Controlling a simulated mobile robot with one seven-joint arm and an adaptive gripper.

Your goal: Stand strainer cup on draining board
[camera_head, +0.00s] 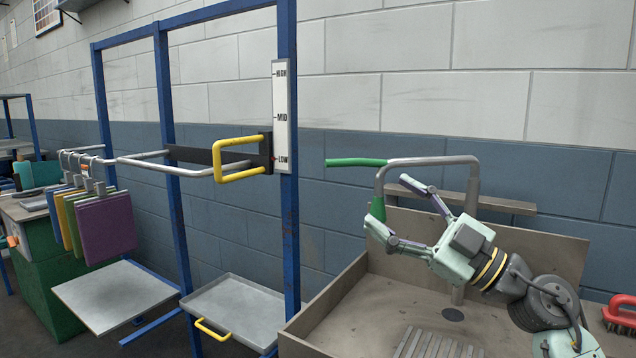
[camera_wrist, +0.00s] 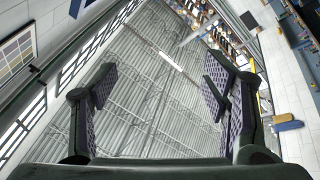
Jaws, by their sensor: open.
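My gripper (camera_head: 388,204) is open in the head view, raised over the sink and pointing left. Its fingers are beside the grey tap pipe and its green spout end (camera_head: 377,212); I cannot tell whether they touch. The wrist view shows the open fingers (camera_wrist: 160,85) with nothing between them. A slatted grey board (camera_head: 435,345), which looks like the draining board, lies low in the sink area and is cut off by the bottom edge. I cannot make out a strainer cup in either view.
The brown sink (camera_head: 335,295) has raised walls. A blue frame (camera_head: 288,180) with a yellow handle (camera_head: 240,142) stands left of it. A grey tray (camera_head: 235,305) and colored swatches (camera_head: 105,225) are farther left. A red brush (camera_head: 620,312) lies at right.

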